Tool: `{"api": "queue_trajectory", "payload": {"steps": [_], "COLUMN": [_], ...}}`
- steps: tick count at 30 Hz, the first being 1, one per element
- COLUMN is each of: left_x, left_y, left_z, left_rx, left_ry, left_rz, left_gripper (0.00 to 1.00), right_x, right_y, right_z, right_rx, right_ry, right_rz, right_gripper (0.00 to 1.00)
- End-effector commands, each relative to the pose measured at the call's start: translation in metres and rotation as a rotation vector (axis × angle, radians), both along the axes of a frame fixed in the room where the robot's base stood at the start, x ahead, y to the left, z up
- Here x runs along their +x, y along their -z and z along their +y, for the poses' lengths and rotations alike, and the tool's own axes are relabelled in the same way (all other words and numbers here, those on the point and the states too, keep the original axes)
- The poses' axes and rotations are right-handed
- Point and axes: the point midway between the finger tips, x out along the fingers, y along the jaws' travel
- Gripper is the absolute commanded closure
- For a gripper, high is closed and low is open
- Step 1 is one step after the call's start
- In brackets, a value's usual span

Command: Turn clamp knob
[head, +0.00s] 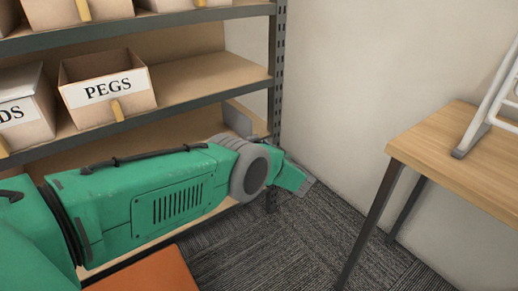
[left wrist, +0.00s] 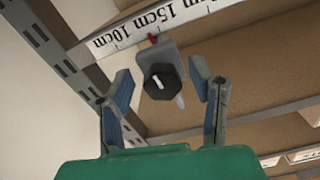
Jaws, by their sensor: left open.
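The clamp knob (left wrist: 162,81) is dark and many-sided with a white mark on its face. It sits on a grey clamp body (left wrist: 172,54) at the shelf edge, beside a white ruler strip (left wrist: 190,12) marked 10cm and 15cm. A small red pointer (left wrist: 152,38) touches the strip's lower edge. My left gripper (left wrist: 161,73) is open, its blue-grey fingers on either side of the knob in the picture, with gaps visible. In the head view my left gripper (head: 306,184) is beside the shelf post; its fingers and the knob cannot be made out there. My right gripper is not in view.
A metal shelf unit (head: 277,60) holds a PEGS box (head: 108,90) and other boxes. A wooden table (head: 455,150) stands at right with a white frame (head: 490,105) on it. Dark carpet (head: 300,250) lies between. An orange surface (head: 150,272) is at the bottom.

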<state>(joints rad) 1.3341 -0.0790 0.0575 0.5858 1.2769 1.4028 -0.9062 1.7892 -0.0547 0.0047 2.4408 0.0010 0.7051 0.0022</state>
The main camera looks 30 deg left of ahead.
Motion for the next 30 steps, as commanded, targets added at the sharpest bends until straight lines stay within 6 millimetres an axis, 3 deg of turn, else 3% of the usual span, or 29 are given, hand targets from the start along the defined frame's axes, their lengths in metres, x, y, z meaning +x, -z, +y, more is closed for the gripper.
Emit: {"api": "queue_trajectory", "payload": {"steps": [3, 5, 7, 8, 20, 30], "left_x": [0.0, 0.0, 0.0001, 0.0002, 0.0005, 0.0001], "left_y": [-0.0003, -0.0003, -0.0002, -0.0003, 0.0001, 0.0008], "left_z": [0.0, 0.0, -0.0001, -0.0002, -0.0008, -0.0005], "left_rx": [0.0, 0.0, 0.0, 0.0, -0.018, -0.108], "left_ry": [0.0, 0.0, 0.001, 0.001, 0.003, 0.0], "left_rz": [0.0, 0.0, 0.0, 0.0, -0.042, -0.257], "left_gripper": [0.51, 0.69, 0.93, 1.0, 1.0, 1.0], "right_x": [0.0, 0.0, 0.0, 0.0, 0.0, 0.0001], "right_y": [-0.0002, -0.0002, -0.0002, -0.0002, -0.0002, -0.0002], "right_z": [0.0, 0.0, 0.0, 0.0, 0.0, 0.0], "right_rx": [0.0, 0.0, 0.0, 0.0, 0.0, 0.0], "right_ry": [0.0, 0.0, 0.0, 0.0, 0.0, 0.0], "right_rz": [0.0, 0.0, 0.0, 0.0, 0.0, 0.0], "right_gripper": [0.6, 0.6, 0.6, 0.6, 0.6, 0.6]}}
